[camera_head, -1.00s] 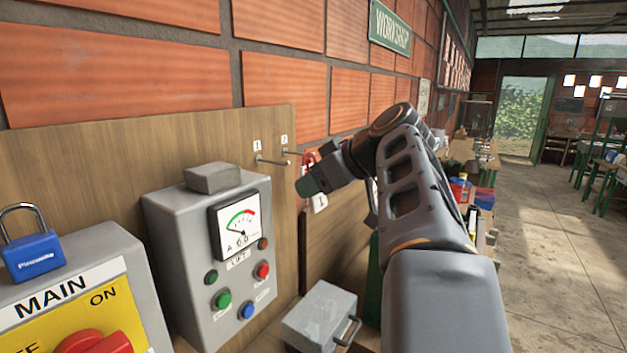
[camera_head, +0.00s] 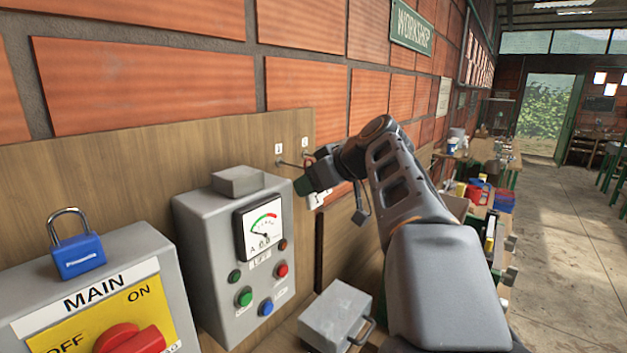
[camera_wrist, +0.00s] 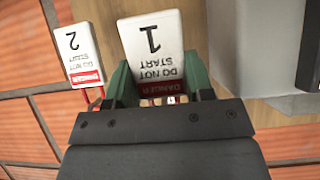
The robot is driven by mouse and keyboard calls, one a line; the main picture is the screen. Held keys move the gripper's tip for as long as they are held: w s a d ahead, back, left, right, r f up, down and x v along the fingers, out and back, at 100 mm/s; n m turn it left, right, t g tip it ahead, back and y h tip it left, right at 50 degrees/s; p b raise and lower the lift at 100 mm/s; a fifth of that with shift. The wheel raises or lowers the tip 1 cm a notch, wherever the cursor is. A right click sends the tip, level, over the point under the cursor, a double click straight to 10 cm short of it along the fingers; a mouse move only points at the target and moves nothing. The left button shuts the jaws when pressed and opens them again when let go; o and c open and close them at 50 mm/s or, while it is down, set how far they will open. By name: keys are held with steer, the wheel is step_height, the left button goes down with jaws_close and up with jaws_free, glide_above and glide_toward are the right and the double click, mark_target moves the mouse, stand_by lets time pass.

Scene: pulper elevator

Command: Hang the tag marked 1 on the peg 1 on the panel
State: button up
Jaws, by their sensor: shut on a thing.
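The tag marked 1 (camera_wrist: 153,45) is white with a red DANGER band and shows upside down in the wrist view. It sits between the green fingertips of my gripper (camera_wrist: 158,84), which is shut on it. In the head view my gripper (camera_head: 309,184) is just right of and below peg 1 (camera_head: 289,164), a thin rod under the label 1 on the wooden panel (camera_head: 130,155). Peg 2 beside it is mostly hidden by my arm. Whether the held tag touches peg 1 cannot be told.
A tag marked 2 (camera_wrist: 77,55) hangs beside my gripper in the wrist view. A grey meter box (camera_head: 215,235) stands left of my gripper. A MAIN switch box (camera_head: 100,300) with a blue padlock (camera_head: 78,256) is further left. A grey metal box (camera_head: 338,315) lies below.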

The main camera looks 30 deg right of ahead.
steer(key=shift+w+a+r, duration=0.1)
steer(key=shift+w+a, duration=0.1)
steer(key=shift+a, duration=0.05)
steer(key=shift+b+x, duration=0.5)
steer(key=shift+x, duration=0.35)
steer(key=shift+d, duration=0.1)
steer(key=o, duration=1)
steer(key=shift+o, duration=0.2)
steer(key=shift+s, duration=0.1)
